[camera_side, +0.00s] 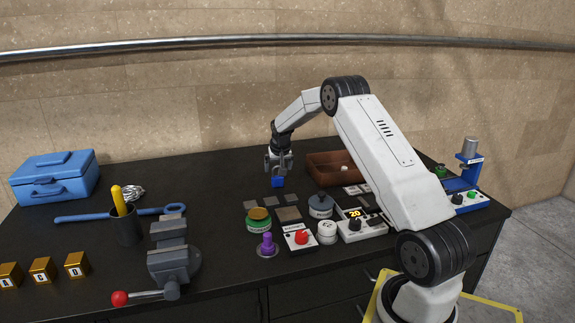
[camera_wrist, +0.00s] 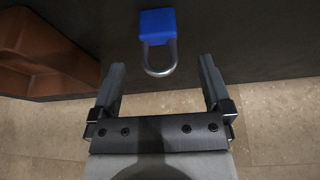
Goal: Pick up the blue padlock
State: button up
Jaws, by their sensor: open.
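The blue padlock (camera_side: 278,182) lies on the black bench, below my gripper (camera_side: 279,165) in the side view. In the wrist view the padlock (camera_wrist: 157,26) shows its blue body at the top and its grey metal shackle pointing toward my gripper (camera_wrist: 160,80). The two fingers are spread wide, with the shackle in line with the gap between them. Nothing is between the fingertips. I cannot tell the exact height of the gripper above the padlock.
A brown tray (camera_side: 318,171) stands just right of the padlock. Flat grey plates (camera_side: 289,214), a green-and-gold jar (camera_side: 258,221) and a dark weight (camera_side: 320,206) lie nearer the camera. A vise (camera_side: 172,262) and a blue toolbox (camera_side: 52,178) are to the left.

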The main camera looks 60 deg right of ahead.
aim_at(278, 177)
jog(key=shift+d+f, duration=0.1)
jog(key=shift+f, duration=0.1)
jog(key=shift+w+f, duration=0.1)
jog(key=shift+x, duration=2.45)
jog(key=shift+d, duration=0.1)
jog(key=c, duration=1.3)
